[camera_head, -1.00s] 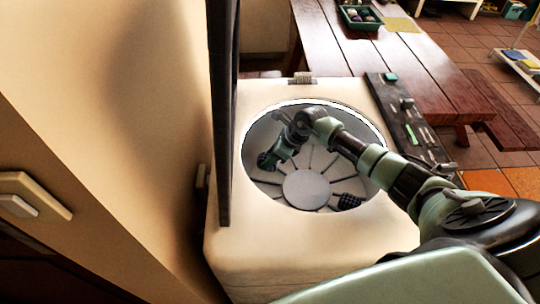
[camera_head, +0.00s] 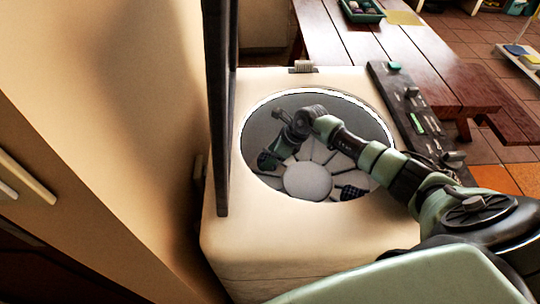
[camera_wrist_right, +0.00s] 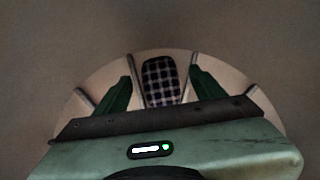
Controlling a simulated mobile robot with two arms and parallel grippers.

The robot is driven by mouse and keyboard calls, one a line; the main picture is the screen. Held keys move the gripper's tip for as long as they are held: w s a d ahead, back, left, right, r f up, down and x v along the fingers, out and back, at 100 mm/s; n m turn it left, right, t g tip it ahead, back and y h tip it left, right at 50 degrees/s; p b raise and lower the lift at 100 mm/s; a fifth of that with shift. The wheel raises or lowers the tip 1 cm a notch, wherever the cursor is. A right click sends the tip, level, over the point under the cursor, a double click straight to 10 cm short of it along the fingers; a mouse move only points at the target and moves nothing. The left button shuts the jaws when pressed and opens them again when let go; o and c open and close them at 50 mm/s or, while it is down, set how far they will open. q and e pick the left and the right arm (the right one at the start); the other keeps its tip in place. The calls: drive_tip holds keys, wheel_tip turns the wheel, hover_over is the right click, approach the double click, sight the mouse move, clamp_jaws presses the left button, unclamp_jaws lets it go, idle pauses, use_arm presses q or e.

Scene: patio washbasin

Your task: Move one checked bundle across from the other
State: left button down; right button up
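A dark checked bundle (camera_head: 350,192) lies in the round drum (camera_head: 307,181) of the cream washer, at the lower right of its ribbed floor. My right gripper (camera_head: 266,161) reaches down into the left side of the drum, apart from that bundle. In the right wrist view, a black-and-white checked bundle (camera_wrist_right: 160,80) lies between two ribs, and the open green fingers (camera_wrist_right: 160,72) stand on either side of it with gaps showing. In the head view, the gripper hides whatever lies under it. My left gripper is out of view.
The drum's rim (camera_head: 318,91) surrounds my right forearm. The raised dark lid (camera_head: 220,110) stands at the left, near a wall. A control panel (camera_head: 415,115) runs along the right side. A wooden table (camera_head: 430,60) with a green tray (camera_head: 362,12) stands behind.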

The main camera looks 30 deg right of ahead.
drive_tip(key=b+v, duration=0.1)
drive_tip(key=v, duration=0.7)
